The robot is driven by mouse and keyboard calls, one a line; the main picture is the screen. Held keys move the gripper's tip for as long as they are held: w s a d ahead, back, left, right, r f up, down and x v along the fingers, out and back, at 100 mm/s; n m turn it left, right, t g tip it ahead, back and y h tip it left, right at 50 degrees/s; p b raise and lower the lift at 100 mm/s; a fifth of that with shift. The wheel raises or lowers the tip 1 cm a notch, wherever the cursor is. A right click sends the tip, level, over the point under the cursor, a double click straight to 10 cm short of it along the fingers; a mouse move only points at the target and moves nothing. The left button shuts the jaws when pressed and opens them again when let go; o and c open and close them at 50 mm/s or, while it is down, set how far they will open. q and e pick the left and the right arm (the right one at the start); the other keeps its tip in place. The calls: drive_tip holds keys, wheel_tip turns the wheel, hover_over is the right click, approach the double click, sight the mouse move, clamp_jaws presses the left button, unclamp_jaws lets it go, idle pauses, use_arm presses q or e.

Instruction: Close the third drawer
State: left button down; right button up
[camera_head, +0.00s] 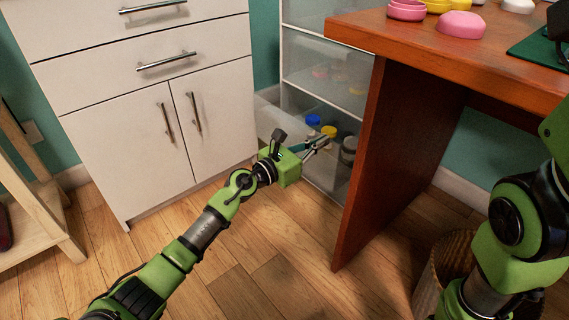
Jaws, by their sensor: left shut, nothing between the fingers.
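The translucent plastic drawer unit (322,52) stands between the white cabinet and the wooden desk. Its lower drawer (268,117) has a pale, see-through wall showing left of the unit's frame, and it looks pulled out. Jars with a blue lid and a yellow lid, and a dark one, show inside. My left gripper (322,141) is shut and empty, in front of this lower drawer area. It covers part of the drawer; I cannot tell whether it touches it. My right arm comes in at the right, but its gripper is not in view.
The white cabinet (118,77) with metal handles stands left, its doors shut. The wooden desk (405,45) closely borders the unit on the right. A wicker basket (440,270) is under the desk by my right arm. The wooden floor (270,240) in front is clear.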

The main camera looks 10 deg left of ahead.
use_arm(q)
drive_tip(key=b+x, duration=0.4)
drive_tip(key=x, duration=0.5)
drive_tip(key=shift+w+d, duration=0.2)
drive_tip(key=shift+w, duration=0.05)
drive_tip(key=shift+a, duration=0.1)
